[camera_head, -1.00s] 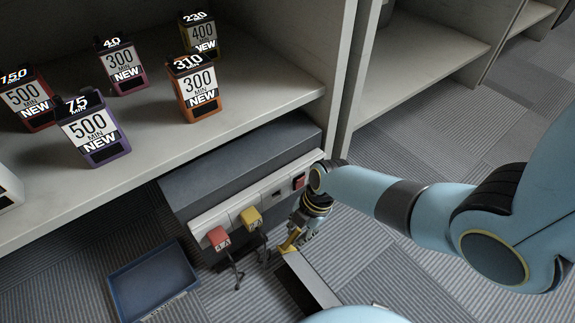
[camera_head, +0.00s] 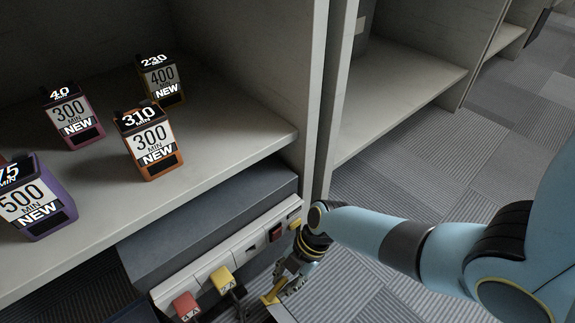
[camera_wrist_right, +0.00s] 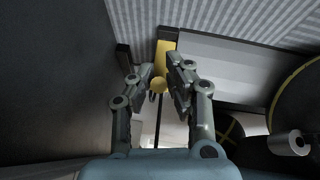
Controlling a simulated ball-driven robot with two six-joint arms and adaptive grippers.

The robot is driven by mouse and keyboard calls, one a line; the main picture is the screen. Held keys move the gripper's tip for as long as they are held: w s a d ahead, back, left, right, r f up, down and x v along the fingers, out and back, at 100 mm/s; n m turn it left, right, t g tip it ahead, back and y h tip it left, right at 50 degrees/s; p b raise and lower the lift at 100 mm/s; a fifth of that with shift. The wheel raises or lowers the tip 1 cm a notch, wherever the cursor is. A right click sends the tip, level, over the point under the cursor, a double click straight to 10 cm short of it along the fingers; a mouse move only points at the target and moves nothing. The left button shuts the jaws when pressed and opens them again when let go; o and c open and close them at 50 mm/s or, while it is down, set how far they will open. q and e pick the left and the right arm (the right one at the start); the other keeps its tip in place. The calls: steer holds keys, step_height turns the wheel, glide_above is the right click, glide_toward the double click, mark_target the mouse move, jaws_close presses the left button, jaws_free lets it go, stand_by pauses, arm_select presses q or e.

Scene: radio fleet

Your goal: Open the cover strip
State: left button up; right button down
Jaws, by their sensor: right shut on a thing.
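The grey cover strip (camera_head: 281,315) shows at the bottom edge of the head view, mostly cut off. It is a long pale panel (camera_wrist_right: 225,62) in the right wrist view, by the carpet. A yellow handle (camera_head: 271,294) is at its near end, also seen in the wrist view (camera_wrist_right: 164,52). My right gripper (camera_head: 281,281) is shut on the yellow handle; its fingers (camera_wrist_right: 160,80) stand on either side of it in the wrist view. How far the strip is lifted cannot be told. My left gripper is not in view.
A white socket strip (camera_head: 205,263) with a red plug (camera_head: 185,307) and a yellow plug (camera_head: 222,279) lies left of my right gripper. A dark grey box (camera_head: 210,225) is behind it. Several labelled radio packs, one orange (camera_head: 150,140), stand on the shelf (camera_head: 235,150) above.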

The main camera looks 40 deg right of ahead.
steer(key=c, duration=1.3)
jaws_free()
steer(key=shift+w+r, duration=0.1)
steer(key=shift+w, duration=0.1)
steer(key=shift+s, duration=0.1)
steer(key=shift+d, duration=0.1)
steer(key=v, duration=1.2)
